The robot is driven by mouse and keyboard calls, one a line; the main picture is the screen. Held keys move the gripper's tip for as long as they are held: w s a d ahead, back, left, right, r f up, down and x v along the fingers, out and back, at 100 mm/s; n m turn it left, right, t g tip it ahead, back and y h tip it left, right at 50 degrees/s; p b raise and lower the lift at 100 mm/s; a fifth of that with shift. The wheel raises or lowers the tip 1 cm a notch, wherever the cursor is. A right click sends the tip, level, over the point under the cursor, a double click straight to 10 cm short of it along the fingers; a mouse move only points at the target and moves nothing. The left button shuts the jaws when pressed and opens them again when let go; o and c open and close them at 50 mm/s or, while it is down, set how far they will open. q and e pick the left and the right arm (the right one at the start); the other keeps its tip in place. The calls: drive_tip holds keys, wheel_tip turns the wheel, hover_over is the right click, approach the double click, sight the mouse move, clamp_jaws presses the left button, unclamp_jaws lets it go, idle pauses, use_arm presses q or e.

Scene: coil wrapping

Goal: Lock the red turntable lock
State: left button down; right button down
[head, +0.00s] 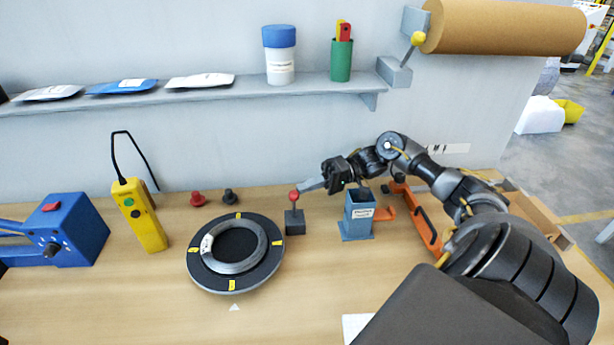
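The turntable (200,275) is a dark round disc with yellow marks, left of centre on the table. A grey metal coil (258,256) lies on it. Just right of the disc stands a small dark block (295,224) with a red ball-topped lever (294,195), which looks like the red turntable lock. The lever stands about upright. My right gripper (308,186) reaches in from the right, its fingertips beside the red ball. I cannot tell whether it touches the ball or how far the fingers are apart. My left gripper is out of view.
A blue-grey holder (358,220) stands under my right wrist, with an orange tool (425,225) right of it. A yellow pendant (140,218), a blue machine (75,235), and red (197,199) and black (230,197) knobs stand left. A shelf (200,93) runs along the wall.

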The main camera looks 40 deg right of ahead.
use_arm(q)
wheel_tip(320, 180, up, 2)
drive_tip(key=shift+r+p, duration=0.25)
drive_tip(key=shift+p, duration=0.4)
use_arm(e)
drive_tip(key=shift+s+a, duration=0.35)
